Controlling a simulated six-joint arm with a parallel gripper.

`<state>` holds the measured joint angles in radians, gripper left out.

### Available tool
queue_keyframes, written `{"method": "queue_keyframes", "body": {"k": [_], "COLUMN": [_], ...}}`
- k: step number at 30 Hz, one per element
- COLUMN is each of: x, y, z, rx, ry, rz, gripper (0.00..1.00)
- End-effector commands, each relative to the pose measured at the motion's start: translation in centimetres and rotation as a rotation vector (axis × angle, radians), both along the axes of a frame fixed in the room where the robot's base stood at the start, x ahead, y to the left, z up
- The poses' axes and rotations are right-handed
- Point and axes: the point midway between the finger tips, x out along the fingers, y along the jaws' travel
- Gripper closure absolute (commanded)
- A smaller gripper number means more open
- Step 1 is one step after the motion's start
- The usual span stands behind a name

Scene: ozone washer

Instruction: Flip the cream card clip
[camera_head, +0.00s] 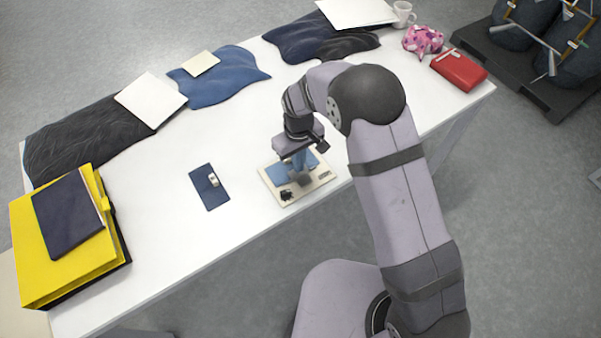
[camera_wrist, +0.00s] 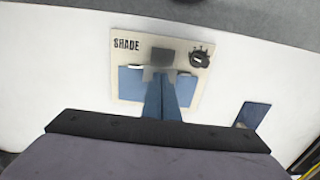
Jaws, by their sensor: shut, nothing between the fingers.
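A cream board (camera_head: 271,181) lies on the white table under my gripper (camera_head: 299,168). In the wrist view the board (camera_wrist: 120,55) is marked SHADE and has a black knob (camera_wrist: 200,56), a grey block (camera_wrist: 162,56) and a blue panel. Two small pale clip-like pieces, left (camera_wrist: 135,67) and right (camera_wrist: 186,73), sit along the panel's edge. My gripper (camera_wrist: 160,75) is shut and empty, its blue fingers over the board by the grey block; contact cannot be told. The fingers hide part of the panel. A dark blue card (camera_head: 209,196) with a small cream piece (camera_head: 213,180) lies left of the board.
A yellow binder (camera_head: 45,265) with a dark book stands at the left end. Dark and blue cloths with pale sheets lie along the far edge. A red case (camera_head: 458,70), pink cloth (camera_head: 422,40) and mug (camera_head: 403,13) are at the far right. The table between is clear.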

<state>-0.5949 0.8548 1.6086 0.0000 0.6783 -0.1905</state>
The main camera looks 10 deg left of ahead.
Motion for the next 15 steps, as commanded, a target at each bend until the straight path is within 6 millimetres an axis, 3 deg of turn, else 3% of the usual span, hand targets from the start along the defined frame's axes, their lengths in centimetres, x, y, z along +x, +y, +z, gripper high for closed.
{"method": "queue_keyframes", "body": {"k": [15], "x": [0.01], "y": [0.01], "z": [-0.75], "rx": [0.0], "ry": [0.0], "rz": [0.0], "gripper": [1.0]}}
